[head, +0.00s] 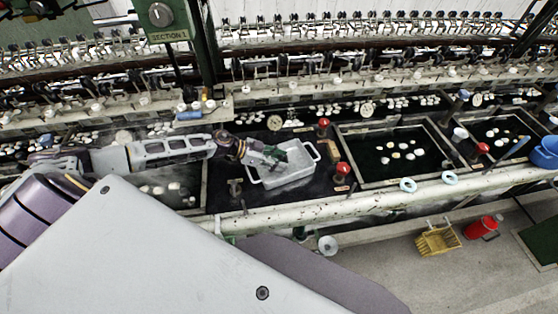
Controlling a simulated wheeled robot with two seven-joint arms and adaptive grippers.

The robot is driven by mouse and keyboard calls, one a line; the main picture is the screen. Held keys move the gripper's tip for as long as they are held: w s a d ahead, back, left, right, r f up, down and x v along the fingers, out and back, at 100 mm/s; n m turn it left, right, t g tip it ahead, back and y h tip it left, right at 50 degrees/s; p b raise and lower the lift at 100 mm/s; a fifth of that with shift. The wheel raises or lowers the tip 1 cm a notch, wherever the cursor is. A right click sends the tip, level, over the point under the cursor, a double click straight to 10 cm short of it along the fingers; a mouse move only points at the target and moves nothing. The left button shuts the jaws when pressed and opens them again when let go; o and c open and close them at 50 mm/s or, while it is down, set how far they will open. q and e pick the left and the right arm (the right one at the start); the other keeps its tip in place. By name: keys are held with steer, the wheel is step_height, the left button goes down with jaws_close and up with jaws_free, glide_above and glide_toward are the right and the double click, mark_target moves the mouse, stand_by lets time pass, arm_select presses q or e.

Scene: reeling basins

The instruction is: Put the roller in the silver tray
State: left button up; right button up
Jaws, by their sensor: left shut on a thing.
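The silver tray (312,175) is a pale rectangular tray with handles at its ends, on the dark basin counter near the middle of the head view. My left gripper (277,157) reaches in from the left and is over the tray's left part. It is shut on the roller, which is small and mostly hidden by the fingers, so its shape is not clear. I cannot tell whether the roller touches the tray floor. My right gripper is not in view.
Red-topped knobs (342,169) stand close right of the tray. A dark basin (385,170) with white cocoons lies further right. A pale rail (370,195) runs along the front. A yellow crate (437,240) and a red container (482,227) are on the floor.

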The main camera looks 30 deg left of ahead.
arm_select(q)
steer(key=shift+f, duration=0.25)
steer(key=o, duration=0.9)
steer(key=shift+c, duration=0.2)
steer(key=shift+r, duration=0.1)
steer(key=shift+b+v, duration=0.3)
steer(key=shift+v, duration=3.45)
steer(key=shift+p+v, duration=0.4)
steer(key=shift+v, duration=1.8)
